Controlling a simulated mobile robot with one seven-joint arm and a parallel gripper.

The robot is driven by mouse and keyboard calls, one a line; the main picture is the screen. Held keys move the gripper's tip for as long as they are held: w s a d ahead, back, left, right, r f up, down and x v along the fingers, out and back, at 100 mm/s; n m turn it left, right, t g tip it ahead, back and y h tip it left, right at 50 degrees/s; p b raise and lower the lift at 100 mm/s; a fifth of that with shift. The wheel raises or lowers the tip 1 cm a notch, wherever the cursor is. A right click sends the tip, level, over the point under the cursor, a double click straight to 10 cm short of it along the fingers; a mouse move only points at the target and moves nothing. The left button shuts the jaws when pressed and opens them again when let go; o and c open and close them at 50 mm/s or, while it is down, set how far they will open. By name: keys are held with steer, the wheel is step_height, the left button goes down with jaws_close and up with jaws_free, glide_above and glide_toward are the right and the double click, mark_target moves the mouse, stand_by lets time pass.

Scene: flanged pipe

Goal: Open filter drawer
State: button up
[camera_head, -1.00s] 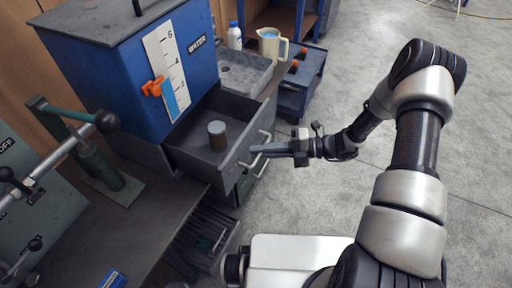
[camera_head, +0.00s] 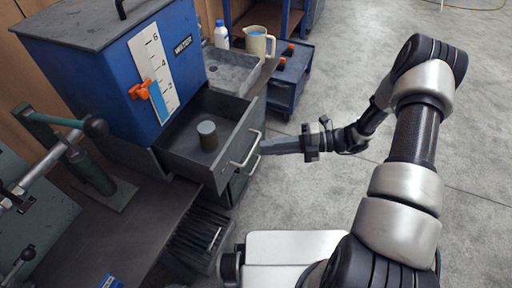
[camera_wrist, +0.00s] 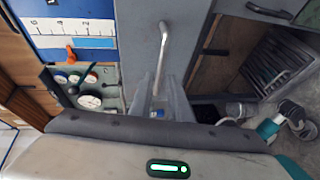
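A grey drawer (camera_head: 172,160) under the blue water tank (camera_head: 120,75) stands pulled out, with a grey cylinder (camera_head: 208,136) upright inside it. Its silver bar handle (camera_head: 246,150) is on the front; a bar handle also shows in the wrist view (camera_wrist: 163,50). My gripper (camera_head: 265,147) points left at the drawer front, its tips just right of the handle in the head view. In the wrist view my gripper (camera_wrist: 159,92) shows two fingers with a gap between them. The handle's lower end appears at this gap; I see no grip on it.
A green-fronted cabinet (camera_head: 238,183) is below the drawer. A lever pump (camera_head: 95,165) stands on the bench at left. A white bottle (camera_head: 221,35) and a beige jug (camera_head: 258,42) stand behind. The floor (camera_head: 340,210) on the right is clear.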

steer(key=d+r, duration=0.2)
steer(key=d, duration=0.9)
steer(key=shift+d+p, duration=0.15)
steer(key=shift+p, duration=0.15)
steer(key=s+a+r+n+g+h, duration=0.1)
steer(key=s+a+r+n+h, duration=0.15)
steer(key=r+n+h, duration=0.45)
steer(key=s+a+r+n+g+h, duration=0.15)
steer(key=s+r+n, duration=0.25)
steer(key=r+n, duration=0.75)
steer(key=s+d+r+n+t+h, duration=0.2)
steer(key=s+r+n+t+h, duration=0.8)
steer(key=n, duration=0.8)
step_height(320, 180, up, 20)
steer(key=s+g+y+p, duration=0.1)
steer(key=g+y+p, duration=0.1)
steer(key=p, duration=1.6)
steer(key=shift+s+d, duration=0.25)
steer(key=shift+s, duration=0.15)
